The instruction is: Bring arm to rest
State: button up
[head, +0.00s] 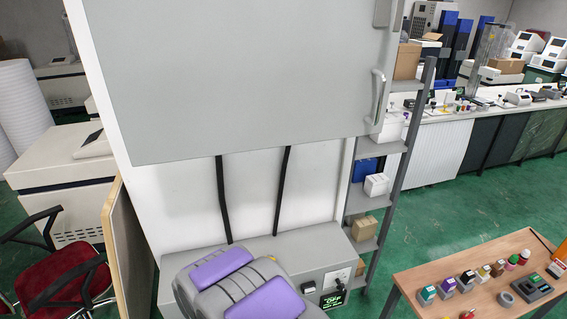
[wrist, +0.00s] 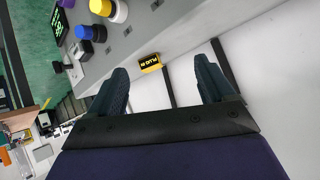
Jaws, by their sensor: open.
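My gripper (wrist: 162,66) shows in the wrist view with its two dark fingers wide apart and nothing between them. It faces the grey control ledge of a large machine, which also shows in the head view (head: 315,250). A small yellow and black label (wrist: 150,63) on the machine is seen between the fingers. In the head view, purple and grey parts of my own body or arm are at the bottom, in front of the ledge. My gripper's fingers cannot be made out there.
The machine's big grey panel (head: 240,75) with a handle (head: 378,97) rises in front. The ledge bears a blue knob (wrist: 84,32) and a green-lit display (head: 333,299). A shelf rack (head: 375,150) stands right of the machine. A wooden table (head: 420,285) with small items is at lower right. Green floor is open beyond.

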jog(key=s+d+r+n+g+y, duration=0.1)
jog(key=s+d+r+g+y, duration=0.2)
jog(key=r, duration=0.4)
jog(key=s+d+r+n+g+y, duration=0.1)
jog(key=s+d+r+n+g, duration=0.15)
jog(key=s+r, duration=0.4)
jog(key=s+d+r+g+h, duration=0.1)
jog(key=s+d+r+g, duration=0.2)
jog(key=s+d, duration=0.7)
jog(key=s+d+r+g+h, duration=0.2)
jog(key=s+d+r+g, duration=0.2)
jog(key=s+d+r, duration=0.4)
jog(key=s+d, duration=0.2)
jog(key=s, duration=0.4)
jog(key=shift+s+d+n+b, duration=0.25)
jog(key=shift+s+n+b, duration=0.1)
jog(key=shift+s, duration=0.05)
